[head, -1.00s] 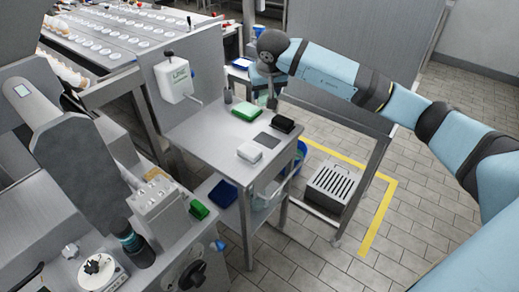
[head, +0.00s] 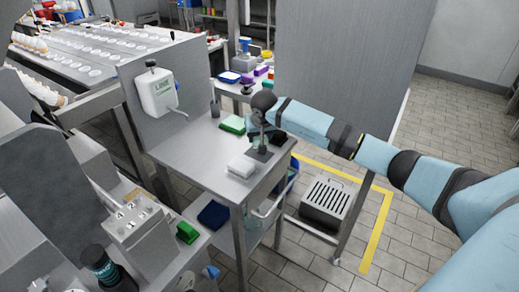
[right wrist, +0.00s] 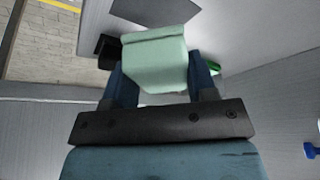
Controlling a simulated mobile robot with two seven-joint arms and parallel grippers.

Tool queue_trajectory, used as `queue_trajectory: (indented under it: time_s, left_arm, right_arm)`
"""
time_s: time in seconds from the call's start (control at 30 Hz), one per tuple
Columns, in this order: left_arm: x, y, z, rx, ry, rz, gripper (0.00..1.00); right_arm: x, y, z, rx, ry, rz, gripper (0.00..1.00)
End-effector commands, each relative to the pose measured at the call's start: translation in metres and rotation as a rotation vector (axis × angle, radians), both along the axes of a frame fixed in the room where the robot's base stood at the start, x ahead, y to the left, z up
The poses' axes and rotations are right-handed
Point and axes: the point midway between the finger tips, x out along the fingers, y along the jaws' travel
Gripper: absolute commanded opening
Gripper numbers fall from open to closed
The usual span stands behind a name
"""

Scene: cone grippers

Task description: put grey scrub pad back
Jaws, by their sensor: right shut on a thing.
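My right gripper (head: 262,140) is low over the steel side table (head: 200,150). In the right wrist view its two dark blue fingers (right wrist: 160,85) are shut on a pale grey-green pad (right wrist: 155,60), which I take to be the grey scrub pad. In the head view the pad is small and hard to make out. A dark square patch (head: 260,154) lies on the table just below the gripper and also shows in the right wrist view (right wrist: 155,11). Whether the pad touches the table I cannot tell. My left gripper is not in view.
A green pad (head: 232,124) lies left of the gripper, a white pad (head: 241,166) in front. A black pad (head: 278,137) is partly hidden by the gripper. A slotted bin (head: 325,203) is on the floor.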

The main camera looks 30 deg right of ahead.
Motion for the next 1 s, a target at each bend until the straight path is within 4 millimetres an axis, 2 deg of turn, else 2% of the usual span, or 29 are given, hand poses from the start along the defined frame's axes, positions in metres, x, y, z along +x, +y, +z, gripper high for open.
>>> queue_trajectory:
  time_s: [0.03, 0.27, 0.5, 0.87, 0.9, 1.0]
  left_arm:
    - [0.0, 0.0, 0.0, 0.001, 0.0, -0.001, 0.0]
    - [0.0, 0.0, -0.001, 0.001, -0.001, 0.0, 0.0]
    - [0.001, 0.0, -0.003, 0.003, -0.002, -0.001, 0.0]
    - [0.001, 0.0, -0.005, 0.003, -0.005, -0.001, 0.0]
    - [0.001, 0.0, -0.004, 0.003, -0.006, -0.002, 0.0]
    - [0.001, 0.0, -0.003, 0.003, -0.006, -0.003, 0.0]
  right_arm:
    - [0.0, 0.0, -0.007, 0.001, 0.001, -0.001, 0.33]
    - [0.0, 0.0, -0.024, 0.0, 0.001, 0.0, 0.33]
    - [0.0, 0.0, -0.056, 0.001, 0.001, 0.0, 0.33]
    - [0.0, 0.0, -0.06, 0.0, -0.001, 0.0, 0.33]
    - [0.0, 0.0, -0.06, 0.0, -0.001, 0.0, 0.54]
    - [0.0, 0.0, -0.06, 0.0, -0.001, 0.0, 0.77]
